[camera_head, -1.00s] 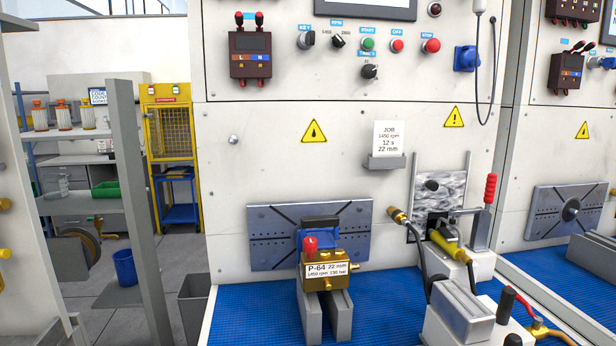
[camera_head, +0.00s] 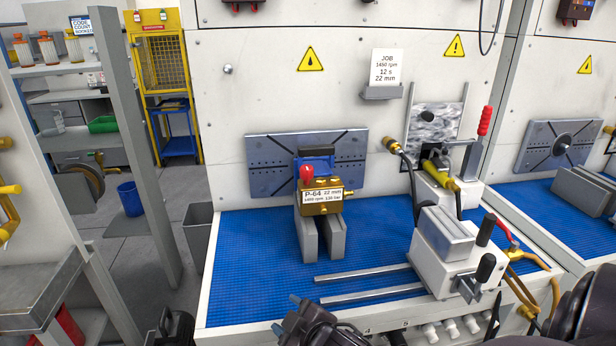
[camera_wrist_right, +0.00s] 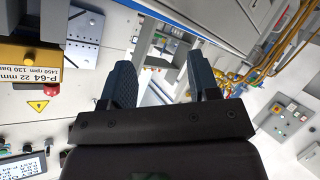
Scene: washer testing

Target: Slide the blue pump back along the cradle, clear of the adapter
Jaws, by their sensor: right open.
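The blue pump (camera_head: 316,164) sits at the back of the cradle (camera_head: 307,238), against the slotted plate. Its brass front block (camera_head: 322,207) carries a P-64, 22 mm label and a red cap. The block and label also show at the left of the right wrist view (camera_wrist_right: 25,52). The adapter is hidden behind the pump, so I cannot see whether they touch. My right gripper (camera_head: 287,314) is low at the bench's front edge, in front of the cradle and apart from the pump. Its fingers (camera_wrist_right: 160,82) are open and empty. A dark part, apparently my left gripper (camera_head: 172,328), shows at the lower left; its fingers are unclear.
The blue bench mat (camera_head: 250,270) is clear left of the cradle. Two metal rails (camera_head: 365,285) lie right of its front, leading to a grey-white clamp unit (camera_head: 445,250) with black handles. A hose fitting (camera_head: 393,146) and red-handled lever (camera_head: 484,122) stand behind.

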